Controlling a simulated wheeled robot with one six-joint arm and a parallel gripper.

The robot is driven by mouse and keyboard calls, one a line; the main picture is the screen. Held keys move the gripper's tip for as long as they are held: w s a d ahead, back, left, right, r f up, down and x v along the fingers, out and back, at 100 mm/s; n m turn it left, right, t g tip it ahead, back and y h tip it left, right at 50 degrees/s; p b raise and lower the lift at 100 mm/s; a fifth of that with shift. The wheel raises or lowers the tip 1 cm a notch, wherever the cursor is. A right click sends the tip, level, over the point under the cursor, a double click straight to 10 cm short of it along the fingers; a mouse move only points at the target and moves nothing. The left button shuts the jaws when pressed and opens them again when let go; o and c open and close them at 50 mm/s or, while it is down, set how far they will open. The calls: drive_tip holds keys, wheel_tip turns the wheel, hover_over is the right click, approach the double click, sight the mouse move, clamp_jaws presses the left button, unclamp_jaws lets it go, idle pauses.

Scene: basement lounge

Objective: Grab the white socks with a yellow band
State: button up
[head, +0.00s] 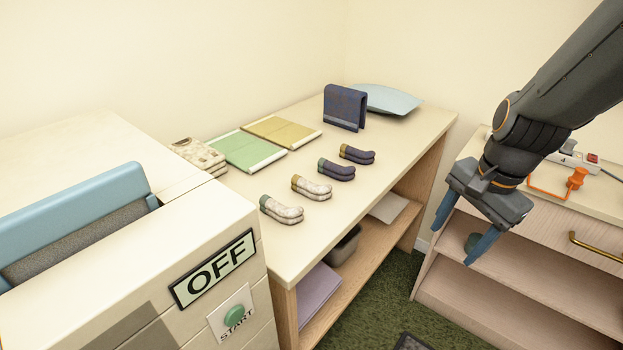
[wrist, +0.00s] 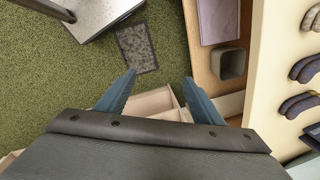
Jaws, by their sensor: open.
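The white socks with a yellow band (head: 311,188) lie folded on the light table, second from the front in a row of sock pairs. In front of them lie white socks with a green band (head: 281,210). Behind them are dark socks with a green band (head: 336,170) and dark socks with a yellow band (head: 357,154). My gripper (head: 456,243) is open and empty, pointing down in the air to the right of the table.
On the table (head: 400,133) are green (head: 248,150) and yellow (head: 282,131) mats, a folded patterned cloth (head: 199,155), a dark blue folded item (head: 345,107) and a pale blue cushion-like item (head: 386,99). A machine (head: 120,262) marked OFF stands left. A drawer cabinet (head: 530,235) stands right.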

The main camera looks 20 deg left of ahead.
drive_tip(key=w+a+r+m+y+p, duration=0.1)
drive_tip(key=w+a+r+m+p, duration=0.15)
drive_tip(key=a, duration=0.55)
drive_tip(key=w+a+r+m+y+p, duration=0.1)
drive_tip(key=w+a+r+m, duration=0.2)
drive_tip(key=a, duration=0.4)
drive_tip(key=m+p, duration=0.2)
drive_tip(key=m, duration=0.6)
approach(313, 181)
wheel_tip(313, 181, down, 2)
drive_tip(key=shift+f+y, duration=0.2)
drive_tip(key=shift+y, duration=0.2)
drive_tip(key=shift+a+f, duration=0.25)
drive_tip(key=shift+a, duration=0.1)
drive_tip(key=shift+p+x, duration=0.95)
drive_tip(key=shift+x, duration=2.65)
drive_tip(key=shift+d+f, duration=0.1)
drive_tip(key=shift+d, duration=0.05)
drive_tip(key=shift+c, duration=0.4)
drive_tip(key=c, duration=1.1)
